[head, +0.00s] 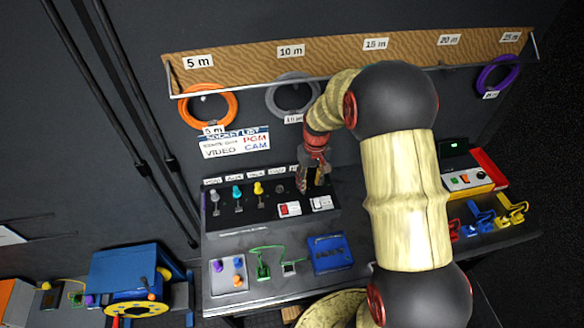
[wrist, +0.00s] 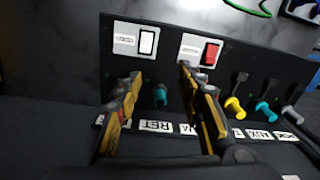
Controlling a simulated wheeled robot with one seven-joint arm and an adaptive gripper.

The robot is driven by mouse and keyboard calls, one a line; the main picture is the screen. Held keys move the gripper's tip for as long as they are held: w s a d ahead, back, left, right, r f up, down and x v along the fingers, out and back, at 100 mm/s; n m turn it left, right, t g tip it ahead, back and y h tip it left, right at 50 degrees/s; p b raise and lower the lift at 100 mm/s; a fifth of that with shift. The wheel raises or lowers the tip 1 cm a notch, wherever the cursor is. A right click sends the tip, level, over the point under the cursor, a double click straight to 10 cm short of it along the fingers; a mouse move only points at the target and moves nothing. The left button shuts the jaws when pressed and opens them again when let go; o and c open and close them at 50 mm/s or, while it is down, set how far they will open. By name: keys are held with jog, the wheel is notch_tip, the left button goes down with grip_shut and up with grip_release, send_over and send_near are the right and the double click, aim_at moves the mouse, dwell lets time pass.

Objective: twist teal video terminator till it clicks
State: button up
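A teal terminator (wrist: 160,95) sits on the dark socket panel in the wrist view, above the RET label. My gripper (wrist: 160,76) is open, with one finger on each side of it in the picture and gaps between. I cannot tell whether the fingertips reach its depth. In the head view my gripper (head: 311,184) is at the right part of the panel, and this terminator is hidden there. Another teal plug with a dark lever (head: 237,192) stands farther left; it also shows in the wrist view (wrist: 262,107).
A yellow plug (head: 258,188) and a grey plug (head: 215,196) share the panel. A red switch (head: 289,209) and a white switch (head: 322,203) sit close to the gripper. A blue box (head: 330,254) lies on the desk in front. Cable coils hang above.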

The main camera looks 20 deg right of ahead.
jog(key=shift+n+t, duration=0.7)
jog(key=shift+n, duration=0.1)
jog(key=w, duration=0.2)
jog(key=w+r, duration=0.1)
jog(key=w, duration=0.2)
jog(key=shift+w+a+r, duration=0.15)
jog(key=shift+w+r, duration=0.05)
jog(key=shift+w, duration=0.1)
jog(key=shift+w+f, duration=0.1)
jog(key=shift+f, duration=0.4)
jog(key=shift+w+f+b, duration=0.2)
jog(key=shift+f+b, duration=0.05)
jog(key=shift+f, duration=1.45)
jog(key=shift+w+f+b, duration=0.2)
jog(key=shift+f+b, duration=0.05)
jog(key=shift+f, duration=1.4)
jog(key=shift+c, duration=0.8)
jog(key=c, duration=0.8)
grip_shut()
